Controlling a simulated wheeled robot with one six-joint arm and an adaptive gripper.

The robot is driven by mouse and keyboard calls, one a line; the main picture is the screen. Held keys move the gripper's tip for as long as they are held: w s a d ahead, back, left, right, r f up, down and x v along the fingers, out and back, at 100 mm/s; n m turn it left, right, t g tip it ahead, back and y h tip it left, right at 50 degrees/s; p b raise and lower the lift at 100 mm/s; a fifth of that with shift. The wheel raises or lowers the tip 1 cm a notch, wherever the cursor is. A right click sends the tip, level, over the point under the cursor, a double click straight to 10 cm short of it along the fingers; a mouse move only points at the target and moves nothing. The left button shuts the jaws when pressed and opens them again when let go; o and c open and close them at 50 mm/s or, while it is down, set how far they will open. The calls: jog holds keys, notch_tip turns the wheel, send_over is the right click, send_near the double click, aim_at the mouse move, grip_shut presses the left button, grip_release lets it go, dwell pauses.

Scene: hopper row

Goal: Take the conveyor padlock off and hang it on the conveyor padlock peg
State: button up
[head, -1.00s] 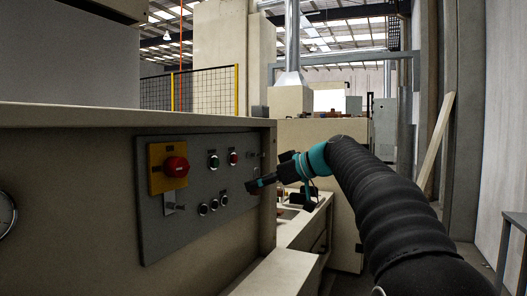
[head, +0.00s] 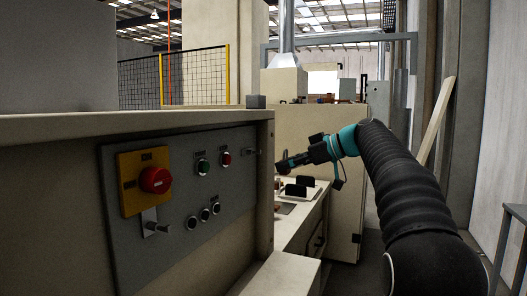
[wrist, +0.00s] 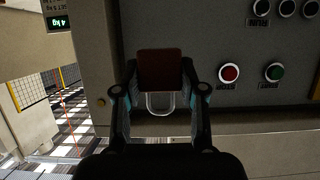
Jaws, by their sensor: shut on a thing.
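A dark red padlock (wrist: 160,69) with a pale metal shackle (wrist: 160,104) is held between the fingers of my gripper (wrist: 160,88) in the wrist view. In the head view my gripper (head: 284,165) is small and dark, just past the right end of the grey control panel (head: 178,254), and the padlock is hard to make out there. The panel carries a red rotary switch (head: 155,180) on a yellow plate, with a metal hasp (head: 150,216) below it. A small stub (head: 252,152) stands at the panel's upper right; I cannot tell whether it is the peg.
Green (head: 202,166) and red (head: 225,158) buttons and several dark round fittings (head: 204,214) are on the panel. A lower bench (head: 296,222) with dark items lies beyond my gripper. A ledge (head: 283,272) juts out in front. A grey wall is at right.

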jog(key=shift+a, duration=0.25)
jog(key=shift+w+a, duration=0.45)
jog(key=shift+a, duration=0.3)
jog(key=shift+w+a, duration=0.45)
jog(key=shift+a, duration=0.35)
jog(key=shift+w+a, duration=0.45)
jog(key=shift+a, duration=0.3)
jog(key=shift+w+a, duration=0.15)
jog(key=shift+a, duration=0.1)
jog(key=shift+w+a, duration=0.3)
jog(key=shift+a, duration=0.25)
jog(key=shift+w+a, duration=0.25)
jog(key=shift+a, duration=0.25)
jog(key=shift+f+b, duration=0.35)
jog(key=o, duration=1.2)
jog(key=shift+o, duration=0.2)
